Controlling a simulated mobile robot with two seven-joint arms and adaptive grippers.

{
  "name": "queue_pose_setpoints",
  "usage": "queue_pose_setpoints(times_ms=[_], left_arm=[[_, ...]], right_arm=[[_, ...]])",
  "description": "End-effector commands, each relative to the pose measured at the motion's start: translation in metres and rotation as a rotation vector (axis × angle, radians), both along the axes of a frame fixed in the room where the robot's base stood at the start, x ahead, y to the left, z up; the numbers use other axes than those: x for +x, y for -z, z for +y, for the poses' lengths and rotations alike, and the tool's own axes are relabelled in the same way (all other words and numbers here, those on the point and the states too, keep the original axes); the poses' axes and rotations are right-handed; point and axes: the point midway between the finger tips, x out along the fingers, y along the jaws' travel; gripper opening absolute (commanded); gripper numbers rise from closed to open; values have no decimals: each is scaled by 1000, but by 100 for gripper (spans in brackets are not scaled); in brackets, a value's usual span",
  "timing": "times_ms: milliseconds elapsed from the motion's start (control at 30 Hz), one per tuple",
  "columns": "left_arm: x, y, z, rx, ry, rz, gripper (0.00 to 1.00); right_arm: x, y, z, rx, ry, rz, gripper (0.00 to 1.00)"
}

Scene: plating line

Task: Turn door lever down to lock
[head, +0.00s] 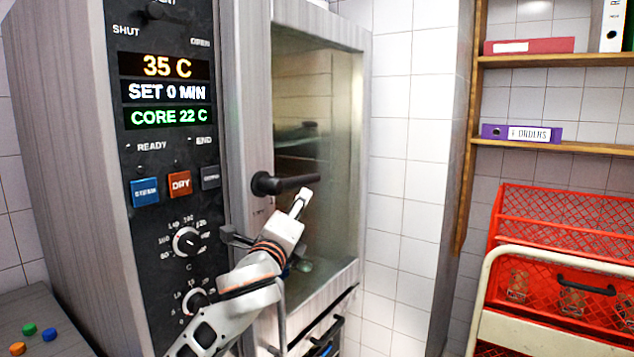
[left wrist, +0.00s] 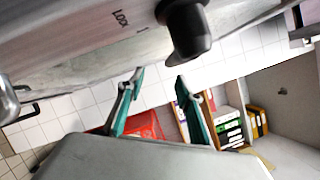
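The black door lever (head: 285,184) sticks out level to the right from its round hub on the oven door's frame. My left gripper (head: 302,200) is just below the lever's free end, its fingers pointing up towards it. In the left wrist view the lever (left wrist: 187,30) hangs at the top, beside the printed word LOCK. There the two green-padded fingers (left wrist: 160,82) are spread apart with nothing between them. The lever's end is close beyond the fingertips; I cannot tell whether they touch. My right gripper is not in view.
The oven door (head: 315,130) is glazed and looks closed. The control panel (head: 170,150) with displays, buttons and knobs is left of it. Red crates (head: 560,225) stand at the right on a cart, under wooden shelves (head: 560,60) with binders. Tiled wall is between.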

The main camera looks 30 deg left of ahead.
Motion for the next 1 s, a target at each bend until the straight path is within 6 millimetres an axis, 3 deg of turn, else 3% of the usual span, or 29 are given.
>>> queue_pose_setpoints(times_ms=[33, 100, 200, 700, 1000], left_arm=[[-3, -15, 4, 30, -20, -13, 35], [-6, -26, 8, 54, -36, -20, 35], [-4, -32, 11, 69, -48, -23, 35], [57, -46, 31, 66, -46, -23, 35], [66, -46, 33, 66, -44, -23, 35]], right_arm=[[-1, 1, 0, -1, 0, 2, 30], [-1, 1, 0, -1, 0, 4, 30], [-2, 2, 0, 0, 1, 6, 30], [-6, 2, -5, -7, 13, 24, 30], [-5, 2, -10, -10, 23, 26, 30]])
